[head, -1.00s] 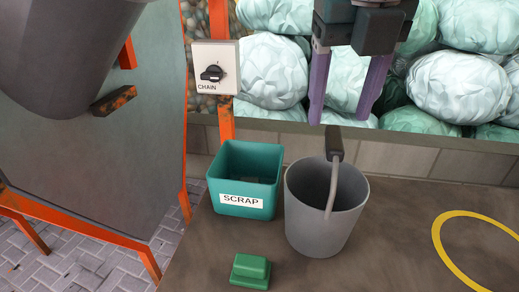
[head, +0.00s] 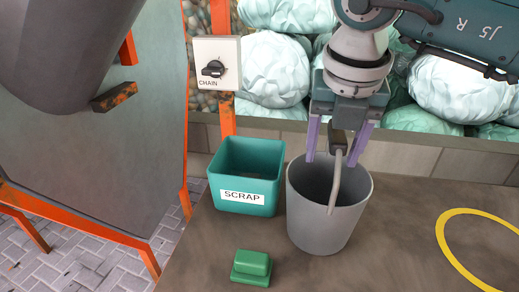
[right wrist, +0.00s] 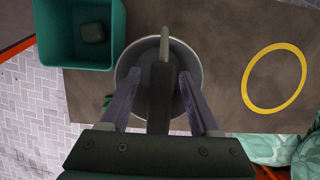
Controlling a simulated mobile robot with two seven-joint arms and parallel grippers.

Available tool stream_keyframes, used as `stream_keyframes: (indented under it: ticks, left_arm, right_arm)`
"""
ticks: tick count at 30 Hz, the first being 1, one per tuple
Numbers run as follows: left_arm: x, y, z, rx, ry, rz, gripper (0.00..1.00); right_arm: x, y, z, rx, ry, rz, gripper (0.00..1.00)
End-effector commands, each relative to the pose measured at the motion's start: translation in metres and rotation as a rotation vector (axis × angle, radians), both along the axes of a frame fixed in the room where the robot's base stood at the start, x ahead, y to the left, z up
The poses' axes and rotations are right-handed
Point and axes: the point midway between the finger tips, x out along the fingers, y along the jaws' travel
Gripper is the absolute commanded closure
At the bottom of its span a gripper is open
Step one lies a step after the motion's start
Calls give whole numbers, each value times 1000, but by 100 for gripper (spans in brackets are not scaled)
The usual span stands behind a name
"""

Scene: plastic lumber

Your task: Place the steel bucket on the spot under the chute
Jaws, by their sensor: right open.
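The grey steel bucket (head: 322,222) stands upright on the brown table, its bail handle raised with a dark grip (head: 338,138) at the top. My right gripper (head: 337,158) is open above the bucket, its two purple fingers on either side of the dark grip. In the right wrist view the dark grip (right wrist: 161,90) lies between the open fingers (right wrist: 156,88), with gaps on both sides. A yellow ring (head: 440,232) is painted on the table to the right of the bucket; the whole ring shows in the right wrist view (right wrist: 247,88). My left gripper is out of view.
A teal bin labelled SCRAP (head: 228,178) stands just left of the bucket, with a small dark block (right wrist: 93,32) inside. A green block-shaped object (head: 251,268) lies in front. A CHAIN switch box (head: 216,62) hangs on an orange post. The table between bucket and ring is clear.

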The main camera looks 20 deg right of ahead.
Motion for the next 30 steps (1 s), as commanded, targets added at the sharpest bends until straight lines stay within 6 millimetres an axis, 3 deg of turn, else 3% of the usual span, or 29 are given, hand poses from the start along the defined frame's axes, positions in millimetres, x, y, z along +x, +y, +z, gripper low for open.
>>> stream_keyframes:
  ticks: [6, 22, 30]
  left_arm:
    - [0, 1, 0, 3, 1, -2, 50]
    - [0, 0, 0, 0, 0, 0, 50]
    - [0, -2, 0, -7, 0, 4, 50]
  right_arm:
    - [0, 0, -1, 0, 0, 1, 39]
    - [0, 0, 0, 0, 0, 0, 98]
    - [0, 0, 0, 0, 0, 0, 100]
